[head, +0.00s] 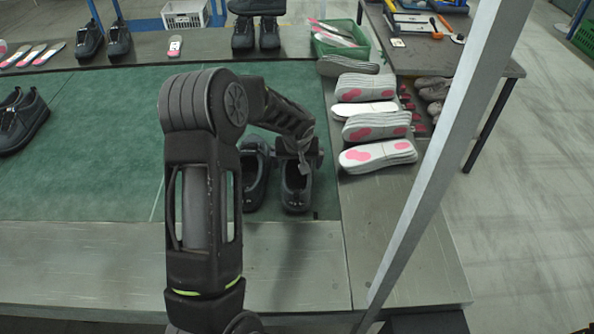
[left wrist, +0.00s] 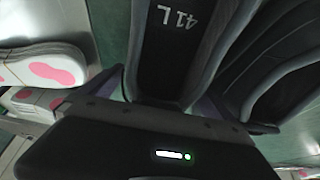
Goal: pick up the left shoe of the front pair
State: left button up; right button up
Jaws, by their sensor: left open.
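The front pair of dark shoes stands on the green mat near its front right corner, toes toward me. The left shoe (head: 296,196) is the one on the right in the head view. In the left wrist view its insole (left wrist: 165,45) reads "41L". The other shoe (head: 255,180) stands close beside it and shows at the right of the left wrist view (left wrist: 275,70). My left gripper (head: 298,155) is open over the heel end of the left shoe. Its fingers (left wrist: 165,103) are partly hidden, and I cannot tell if they touch the shoe. My right gripper is not in view.
Stacks of insoles (head: 375,126) lie right of the pair on the grey table (head: 310,265). A green crate (head: 341,48) is at the back. A slanted metal post (head: 440,165) stands at the right. Another shoe pair (head: 255,33) stands behind.

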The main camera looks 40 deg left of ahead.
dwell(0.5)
pick_arm(q)
jog(key=c, duration=1.7)
jog(key=shift+r, duration=0.1)
notch_tip(320, 180, up, 10)
jog(key=shift+b, duration=0.65)
